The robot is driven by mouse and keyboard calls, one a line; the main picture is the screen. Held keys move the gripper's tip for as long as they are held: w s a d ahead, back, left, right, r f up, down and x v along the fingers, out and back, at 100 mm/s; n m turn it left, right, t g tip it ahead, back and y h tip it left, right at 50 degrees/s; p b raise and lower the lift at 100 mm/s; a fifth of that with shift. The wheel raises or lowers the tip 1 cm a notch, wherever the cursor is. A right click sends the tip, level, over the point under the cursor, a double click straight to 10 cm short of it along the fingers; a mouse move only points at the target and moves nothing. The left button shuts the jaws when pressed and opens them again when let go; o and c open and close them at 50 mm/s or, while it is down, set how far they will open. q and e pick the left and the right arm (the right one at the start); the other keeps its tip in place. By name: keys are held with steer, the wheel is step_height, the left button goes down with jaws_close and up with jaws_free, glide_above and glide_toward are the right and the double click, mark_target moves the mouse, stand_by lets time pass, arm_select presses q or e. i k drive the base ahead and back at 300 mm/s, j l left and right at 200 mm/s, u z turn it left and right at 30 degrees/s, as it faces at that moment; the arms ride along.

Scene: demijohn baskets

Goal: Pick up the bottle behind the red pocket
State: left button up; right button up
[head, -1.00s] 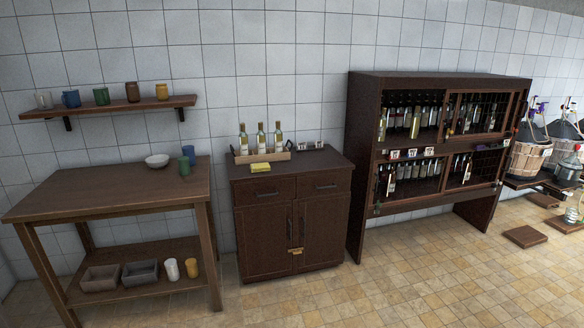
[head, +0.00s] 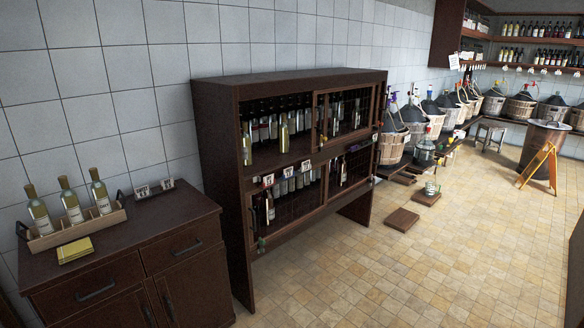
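A dark wooden bottle cabinet (head: 290,77) stands against the tiled wall in the middle of the head view. Its upper compartment holds several bottles, with a pale one (head: 284,133) near the front and another pale one (head: 246,146) at the left end. Its lower compartment holds more bottles, one dark bottle (head: 269,206) at the front left. Small white tags with reddish marks (head: 268,180) sit on the middle shelf edge. I cannot make out a clear red pocket, nor which bottle is behind it. Neither gripper is in view.
Basketed demijohns (head: 412,116) line the wall at right.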

mark_target(246, 139)
steer(key=i+l+u, duration=0.15)
steer(key=i, duration=0.4)
steer(key=i+l+u, duration=0.15)
steer(key=i, duration=0.45)
